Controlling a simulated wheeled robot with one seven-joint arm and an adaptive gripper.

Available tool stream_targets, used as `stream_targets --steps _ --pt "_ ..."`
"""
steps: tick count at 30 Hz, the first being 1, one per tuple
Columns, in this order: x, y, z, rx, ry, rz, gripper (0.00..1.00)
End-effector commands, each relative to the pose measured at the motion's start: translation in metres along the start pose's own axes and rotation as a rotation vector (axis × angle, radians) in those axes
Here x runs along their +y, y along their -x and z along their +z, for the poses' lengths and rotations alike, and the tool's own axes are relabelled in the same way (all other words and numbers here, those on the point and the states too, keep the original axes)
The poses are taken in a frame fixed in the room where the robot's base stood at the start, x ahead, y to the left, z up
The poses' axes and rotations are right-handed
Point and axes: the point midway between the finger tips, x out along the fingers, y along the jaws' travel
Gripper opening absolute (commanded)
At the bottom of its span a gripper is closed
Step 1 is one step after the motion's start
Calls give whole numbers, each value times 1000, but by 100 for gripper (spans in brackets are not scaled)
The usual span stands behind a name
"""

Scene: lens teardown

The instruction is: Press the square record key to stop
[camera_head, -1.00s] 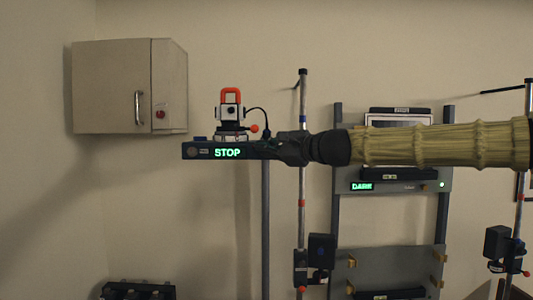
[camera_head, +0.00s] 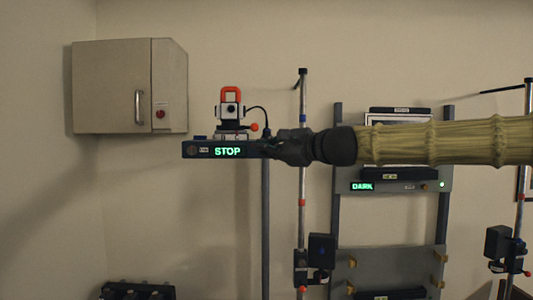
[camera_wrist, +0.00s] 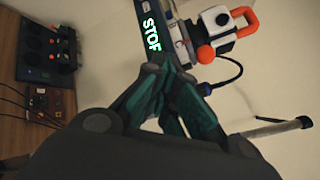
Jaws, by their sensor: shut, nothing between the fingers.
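A dark bar-shaped unit (camera_head: 220,151) shows STOP in green letters. The same unit is at the top of the wrist view (camera_wrist: 151,30), with the letters turned on their side. I cannot make out a square record key for certain in either view. A white instrument with an orange handle (camera_head: 231,106) stands on the unit; it also shows in the wrist view (camera_wrist: 222,27). My gripper (camera_head: 268,149) is shut and empty at the unit's right end. In the wrist view its teal fingers (camera_wrist: 172,78) meet just below the unit. I cannot tell whether they touch it.
A black cable (camera_head: 259,110) loops from the instrument close to my gripper. An upright pole (camera_head: 302,95) stands just behind my wrist. A rack with a DARK display (camera_head: 362,187) is at right. A wall cabinet (camera_head: 110,90) hangs at left; the wall below it is clear.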

Motion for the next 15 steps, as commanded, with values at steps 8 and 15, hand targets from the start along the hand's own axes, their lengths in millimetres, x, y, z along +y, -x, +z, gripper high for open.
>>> stream_targets --steps 8,15 --pt "11 15 11 0 1 -1 0" --pt "20 27 19 0 0 -1 0"
